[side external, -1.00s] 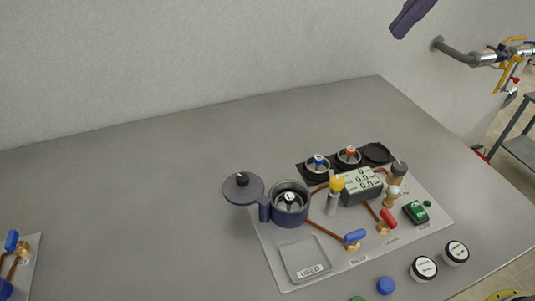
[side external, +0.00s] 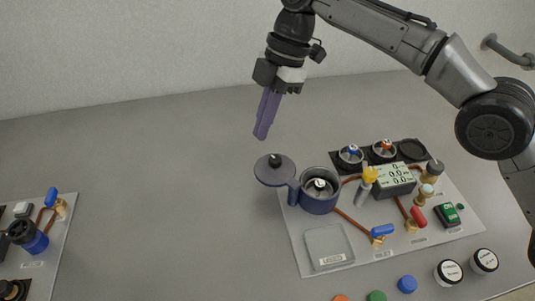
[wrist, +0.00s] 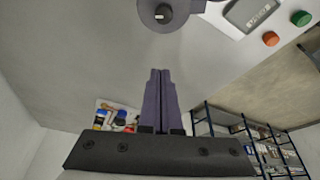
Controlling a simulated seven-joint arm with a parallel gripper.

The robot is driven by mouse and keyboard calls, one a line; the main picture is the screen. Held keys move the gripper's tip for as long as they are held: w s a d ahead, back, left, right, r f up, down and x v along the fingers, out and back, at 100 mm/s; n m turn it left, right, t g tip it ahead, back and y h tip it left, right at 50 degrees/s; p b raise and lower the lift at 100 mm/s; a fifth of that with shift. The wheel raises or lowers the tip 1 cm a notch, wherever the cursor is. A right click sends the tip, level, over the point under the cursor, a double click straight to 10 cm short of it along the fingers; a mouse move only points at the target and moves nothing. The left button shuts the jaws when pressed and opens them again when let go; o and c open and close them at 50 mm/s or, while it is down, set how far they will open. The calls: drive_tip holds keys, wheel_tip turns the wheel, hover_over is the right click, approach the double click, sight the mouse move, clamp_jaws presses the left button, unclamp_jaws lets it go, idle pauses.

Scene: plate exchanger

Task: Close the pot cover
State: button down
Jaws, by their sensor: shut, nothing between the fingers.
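The blue-grey pot (side external: 320,195) stands on the light board, with its top open and a light insert with a dark knob showing inside. Its round cover (side external: 275,169) is swung out to the left of the pot on a side hinge and lies level, with a black knob on top. The cover also shows at the top of the wrist view (wrist: 166,12). My gripper (side external: 260,136) is above and slightly left of the cover, pointing down, with clear space between them. Its long purple fingers are together and empty, as the wrist view (wrist: 161,72) also shows.
Right of the pot are a yellow-topped post (side external: 369,176), a display box (side external: 396,179) and a blue-handled valve (side external: 382,231). A square tray (side external: 329,248) is in front. The table left of the cover is clear.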

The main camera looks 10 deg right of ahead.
hover_over(261, 176)
drive_tip(key=a, duration=0.2)
wheel_tip(261, 176, down, 8)
drive_tip(key=shift+w+d+f, duration=0.1)
drive_tip(key=shift+d+f, duration=0.1)
drive_tip(key=shift+d, duration=0.4)
drive_tip(key=shift+w+d+f, duration=0.15)
drive_tip(key=shift+d, duration=0.4)
drive_tip(key=shift+w+d+f, duration=0.1)
drive_tip(key=shift+d+f, duration=0.1)
drive_tip(key=shift+d, duration=0.4)
